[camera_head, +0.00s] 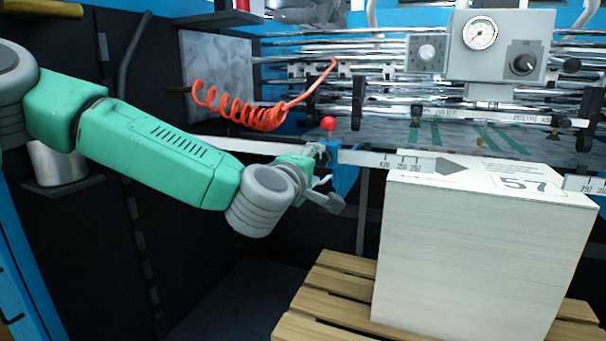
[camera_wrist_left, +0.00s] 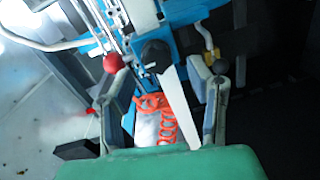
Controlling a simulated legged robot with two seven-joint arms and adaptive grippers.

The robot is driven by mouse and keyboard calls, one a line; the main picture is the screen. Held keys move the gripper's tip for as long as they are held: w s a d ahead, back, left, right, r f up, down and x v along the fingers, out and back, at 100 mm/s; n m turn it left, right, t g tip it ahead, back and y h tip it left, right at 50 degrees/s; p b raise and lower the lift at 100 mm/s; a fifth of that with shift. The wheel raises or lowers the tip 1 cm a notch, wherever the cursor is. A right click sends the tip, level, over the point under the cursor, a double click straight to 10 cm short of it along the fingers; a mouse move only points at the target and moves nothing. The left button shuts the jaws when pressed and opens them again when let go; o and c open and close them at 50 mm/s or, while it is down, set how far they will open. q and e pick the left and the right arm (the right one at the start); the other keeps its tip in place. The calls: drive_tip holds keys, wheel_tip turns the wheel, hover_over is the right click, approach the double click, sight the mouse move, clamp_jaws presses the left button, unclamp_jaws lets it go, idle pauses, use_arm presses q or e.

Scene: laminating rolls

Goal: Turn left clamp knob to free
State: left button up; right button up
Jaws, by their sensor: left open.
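The left clamp is a blue bracket (camera_head: 347,175) on the white measuring rail, topped by a red ball (camera_head: 328,123). In the left wrist view a round black knob (camera_wrist_left: 155,54) sits on the blue clamp, and the red ball (camera_wrist_left: 113,63) is beside my left finger's tip. My left gripper (camera_head: 322,188) is open just left of the bracket. In the left wrist view its fingers (camera_wrist_left: 165,88) are spread wide, with the black knob beyond and between them. Nothing is held, and contact cannot be told. The knob is hidden in the head view. My right gripper is not in view.
A tall white paper stack (camera_head: 475,260) marked 57 stands on a wooden pallet (camera_head: 325,300) at right. A red coiled hose (camera_head: 235,108) hangs above my left arm. A gauge box (camera_head: 500,45) and chrome rollers are behind. The dark floor left of the pallet is clear.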

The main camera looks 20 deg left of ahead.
use_arm(q)
drive_tip(key=s, duration=0.8)
drive_tip(key=shift+s+a+r, duration=0.2)
drive_tip(key=shift+s+a, duration=0.05)
drive_tip(key=s+d+f+m+g+h, duration=0.1)
drive_tip(key=s+f+m+g, duration=0.25)
drive_tip(key=f, duration=0.75)
drive_tip(key=s+d+f+m+g, duration=0.1)
drive_tip(key=s+f+m+g, duration=0.3)
drive_tip(key=f, duration=0.6)
drive_tip(key=s+d+f+m+g+h, duration=0.15)
drive_tip(key=s+f, duration=0.35)
drive_tip(key=f, duration=0.6)
drive_tip(key=s+a+f+m+g+y, duration=0.1)
drive_tip(key=s+a+f+m+g, duration=0.2)
drive_tip(key=s, duration=0.8)
drive_tip(key=s+a+f+m+g+y, duration=0.2)
drive_tip(key=s+a+f+m+g, duration=0.2)
drive_tip(key=s+a+f, duration=0.4)
wheel_tip(320, 180, down, 4)
drive_tip(key=s, duration=0.2)
drive_tip(key=shift+s+m+g, duration=0.3)
drive_tip(key=shift+s, duration=0.1)
drive_tip(key=shift+w+a, duration=0.1)
drive_tip(key=shift+w, duration=0.05)
